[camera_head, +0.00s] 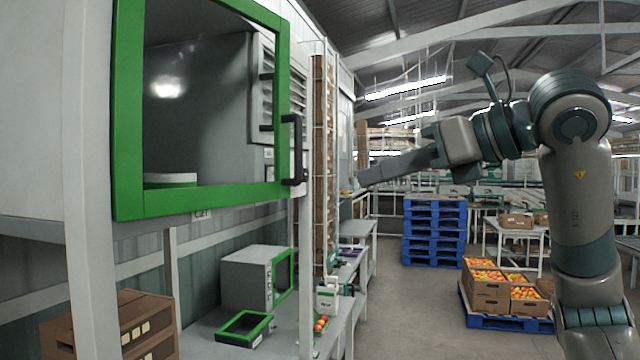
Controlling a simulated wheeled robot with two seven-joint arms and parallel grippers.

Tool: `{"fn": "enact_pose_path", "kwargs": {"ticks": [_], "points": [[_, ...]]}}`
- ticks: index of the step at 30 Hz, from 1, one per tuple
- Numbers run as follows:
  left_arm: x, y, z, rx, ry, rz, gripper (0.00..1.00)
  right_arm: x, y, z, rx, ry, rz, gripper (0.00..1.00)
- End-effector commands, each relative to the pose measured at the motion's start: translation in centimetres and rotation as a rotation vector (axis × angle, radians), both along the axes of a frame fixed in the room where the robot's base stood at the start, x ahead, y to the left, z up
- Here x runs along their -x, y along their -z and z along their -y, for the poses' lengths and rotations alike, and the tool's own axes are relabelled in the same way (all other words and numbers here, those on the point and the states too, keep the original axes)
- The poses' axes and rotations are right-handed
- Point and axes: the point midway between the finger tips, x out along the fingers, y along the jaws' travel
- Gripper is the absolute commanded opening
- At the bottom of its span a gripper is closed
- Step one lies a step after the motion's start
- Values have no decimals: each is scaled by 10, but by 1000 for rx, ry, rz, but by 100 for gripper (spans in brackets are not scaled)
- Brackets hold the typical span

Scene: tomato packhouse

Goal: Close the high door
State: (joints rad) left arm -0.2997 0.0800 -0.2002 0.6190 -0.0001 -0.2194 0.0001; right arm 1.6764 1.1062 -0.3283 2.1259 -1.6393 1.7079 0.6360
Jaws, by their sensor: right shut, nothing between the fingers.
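The high door is a green frame (130,110) around a clear pane at the upper left, with a dark upright handle (293,150) on its right edge. It belongs to a grey cabinet with a louvred panel (268,100) that shows behind the frame's right side. The door looks swung out from the cabinet, but its exact angle is hard to tell. My right gripper (364,181) comes in from the right, shut and empty. Its fingertips point left towards the handle and appear apart from it. My left gripper is not in view.
A grey bench (215,322) below the cabinet holds a small grey box (246,281) with a green frame and a green-rimmed tray (244,327). A pale post (88,200) stands at left. Blue pallets (434,230) and tomato boxes (489,290) stand across the open floor.

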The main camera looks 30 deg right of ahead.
Motion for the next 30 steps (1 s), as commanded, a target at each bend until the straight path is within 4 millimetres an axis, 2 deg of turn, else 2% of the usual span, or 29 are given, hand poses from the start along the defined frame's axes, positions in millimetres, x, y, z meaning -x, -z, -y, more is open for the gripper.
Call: {"fn": "enact_pose_path", "kwargs": {"ticks": [11,17,23,30], "points": [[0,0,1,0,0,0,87,-1,0,-1,-1,-2,0,0],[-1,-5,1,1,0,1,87,-12,3,-4,0,-3,-2,0],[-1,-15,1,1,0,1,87,-35,10,-12,0,-4,-4,0],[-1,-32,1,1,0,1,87,-73,22,-25,1,-5,-4,0]]}}
